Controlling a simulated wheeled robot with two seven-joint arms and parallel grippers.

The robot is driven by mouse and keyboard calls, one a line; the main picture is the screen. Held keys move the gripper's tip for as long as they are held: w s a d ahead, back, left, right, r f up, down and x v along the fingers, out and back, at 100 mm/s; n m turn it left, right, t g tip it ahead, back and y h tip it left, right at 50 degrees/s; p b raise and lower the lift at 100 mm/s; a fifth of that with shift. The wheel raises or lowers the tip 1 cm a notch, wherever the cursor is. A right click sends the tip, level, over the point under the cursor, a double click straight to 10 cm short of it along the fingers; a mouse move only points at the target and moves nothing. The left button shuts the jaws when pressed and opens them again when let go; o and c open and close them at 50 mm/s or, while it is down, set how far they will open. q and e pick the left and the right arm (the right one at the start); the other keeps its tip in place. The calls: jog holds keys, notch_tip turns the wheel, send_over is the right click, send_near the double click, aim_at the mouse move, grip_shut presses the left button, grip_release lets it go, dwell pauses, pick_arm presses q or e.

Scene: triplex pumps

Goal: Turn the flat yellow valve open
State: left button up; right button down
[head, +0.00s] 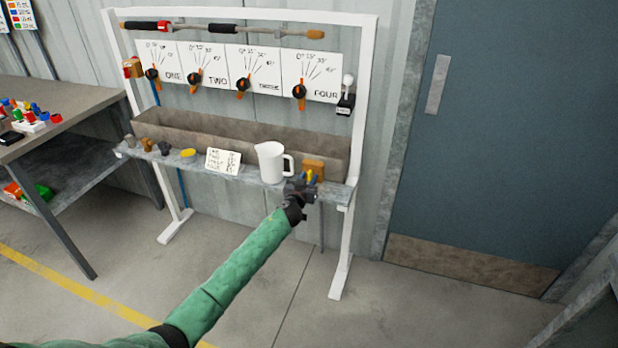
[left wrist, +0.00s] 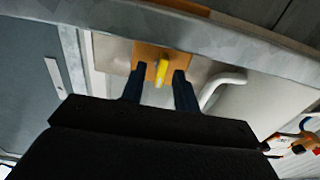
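The yellow valve handle (head: 311,175) sits on the front of an orange-brown block (head: 322,167) at the right end of the grey shelf. My left gripper (head: 303,185) is right in front of it. In the left wrist view the yellow handle (left wrist: 161,72) shows between the two dark fingertips of my left gripper (left wrist: 160,80), with a gap to each finger. The fingers are apart, and I see no contact. The block (left wrist: 147,56) is behind the handle. My right gripper is not in view.
A white pitcher (head: 270,163) stands on the shelf (head: 228,173) just left of the block. A card (head: 222,161), a yellow disc (head: 188,153) and small fittings lie farther left. A trough (head: 235,137) runs behind. The floor in front is clear.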

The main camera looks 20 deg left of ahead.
pick_arm(q)
jog(key=shift+w, duration=0.45)
grip_shut()
